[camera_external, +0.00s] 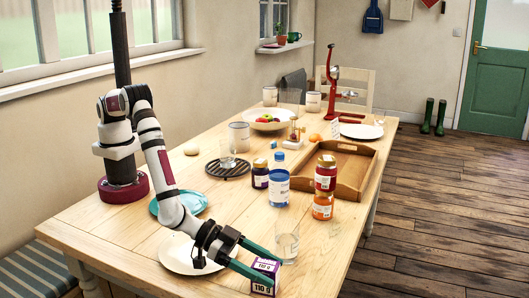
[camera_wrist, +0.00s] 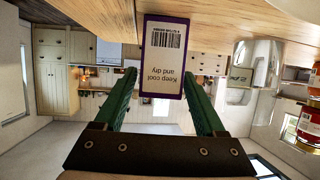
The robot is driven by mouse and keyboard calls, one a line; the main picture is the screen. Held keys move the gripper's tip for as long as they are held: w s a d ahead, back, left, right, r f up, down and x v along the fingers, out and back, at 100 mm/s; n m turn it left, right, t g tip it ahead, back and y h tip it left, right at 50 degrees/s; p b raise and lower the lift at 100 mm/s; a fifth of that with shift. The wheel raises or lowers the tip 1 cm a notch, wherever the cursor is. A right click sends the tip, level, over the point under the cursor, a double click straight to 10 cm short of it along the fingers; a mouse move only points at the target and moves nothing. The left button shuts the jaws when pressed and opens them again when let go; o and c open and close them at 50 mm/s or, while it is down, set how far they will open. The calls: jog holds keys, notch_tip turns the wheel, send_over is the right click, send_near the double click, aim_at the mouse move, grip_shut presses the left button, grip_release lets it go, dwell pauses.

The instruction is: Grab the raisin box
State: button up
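The raisin box (camera_external: 264,276) is a small purple and white carton marked "110 g", at the near edge of the table. In the wrist view the raisin box (camera_wrist: 164,58) shows a barcode and upside-down text. My gripper (camera_external: 260,267) reaches it low and roughly level, with green fingers. In the wrist view my gripper (camera_wrist: 159,70) is open, with one fingertip on each side of the box. A narrow gap shows at the left finger. The right fingertip is very close to the box, and I cannot tell whether it touches.
A clear glass (camera_external: 287,246) stands just behind the box. A white plate (camera_external: 176,262) lies under my wrist. Two jars (camera_external: 323,206) and a blue-labelled bottle (camera_external: 279,188) stand farther back, near a wooden tray (camera_external: 352,178). The table (camera_external: 120,240) is bare at the near left.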

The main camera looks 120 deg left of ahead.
grip_shut()
